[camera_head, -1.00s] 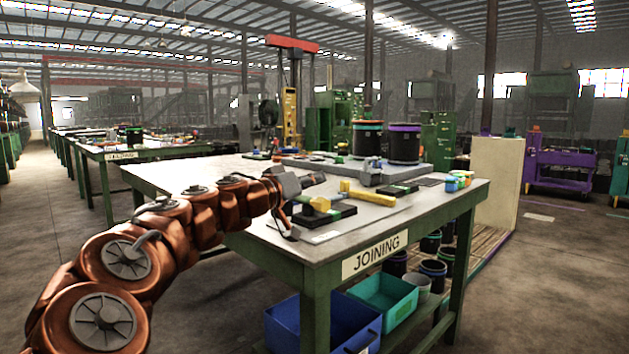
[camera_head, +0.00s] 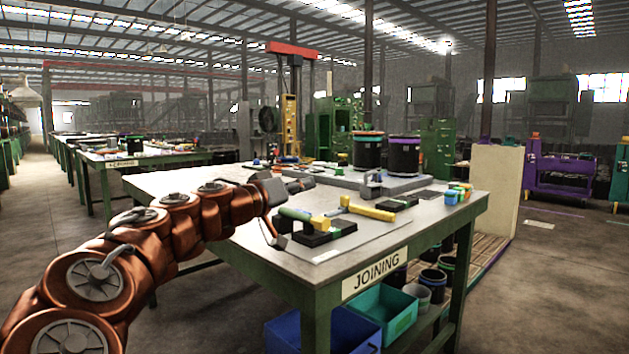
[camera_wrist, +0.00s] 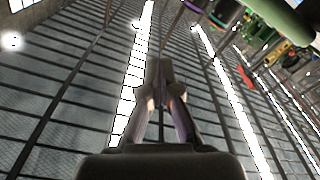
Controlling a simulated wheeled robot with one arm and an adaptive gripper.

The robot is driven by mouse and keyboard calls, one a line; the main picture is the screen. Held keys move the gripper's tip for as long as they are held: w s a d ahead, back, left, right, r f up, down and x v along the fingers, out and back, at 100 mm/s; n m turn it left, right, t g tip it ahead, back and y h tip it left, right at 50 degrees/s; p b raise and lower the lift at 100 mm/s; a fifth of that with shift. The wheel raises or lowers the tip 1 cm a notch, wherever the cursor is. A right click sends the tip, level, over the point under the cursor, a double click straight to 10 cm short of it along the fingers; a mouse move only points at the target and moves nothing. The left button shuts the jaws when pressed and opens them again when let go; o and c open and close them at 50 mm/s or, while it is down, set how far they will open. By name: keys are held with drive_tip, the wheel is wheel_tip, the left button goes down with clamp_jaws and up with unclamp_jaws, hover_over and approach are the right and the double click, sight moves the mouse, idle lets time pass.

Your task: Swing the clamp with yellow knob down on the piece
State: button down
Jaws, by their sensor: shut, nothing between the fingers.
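In the head view a yellow knob (camera_head: 320,223) sits on a fixture with a black base (camera_head: 327,234), near the front left of the bench. A green rod-like piece (camera_head: 295,214) extends left from the knob; whether it is clamp arm or workpiece I cannot tell. My gripper (camera_head: 302,184) is beyond and above this fixture, apart from it. Its fingers are shut and empty in the wrist view (camera_wrist: 160,72), with the roof behind them. A pale green rounded thing (camera_wrist: 275,14) is at the wrist view's top right, cut off by the edge.
The bench carries a JOINING label (camera_head: 376,271). A yellow bar tool (camera_head: 370,210) lies right of the fixture. A grey fixture (camera_head: 378,186) and two dark drums (camera_head: 367,153) stand farther back. Blue and teal bins (camera_head: 385,311) are below. The bench's left side is mostly clear.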

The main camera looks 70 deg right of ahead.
drive_tip(key=shift+p+v, duration=0.55)
drive_tip(key=shift+v, duration=2.25)
drive_tip(key=s+a+r+n+t+y+p, duration=0.1)
drive_tip(key=a+n+y+p, duration=0.4)
drive_tip(key=a+p, duration=0.8)
drive_tip(key=s+a+r+n+t+y+p, duration=0.2)
drive_tip(key=a+n+y+p, duration=0.4)
drive_tip(key=a+p, duration=0.8)
drive_tip(key=s+a+r+n+t+y+p, duration=0.1)
drive_tip(key=s+a+n+y+p, duration=0.3)
drive_tip(key=a+p, duration=0.9)
drive_tip(key=a+n+t+y, duration=0.1)
drive_tip(key=a+n+y, duration=0.1)
drive_tip(key=a, duration=0.2)
drive_tip(key=shift+a+r+t+p, duration=0.15)
drive_tip(key=shift+a+t+p, duration=0.15)
drive_tip(key=shift+a, duration=0.05)
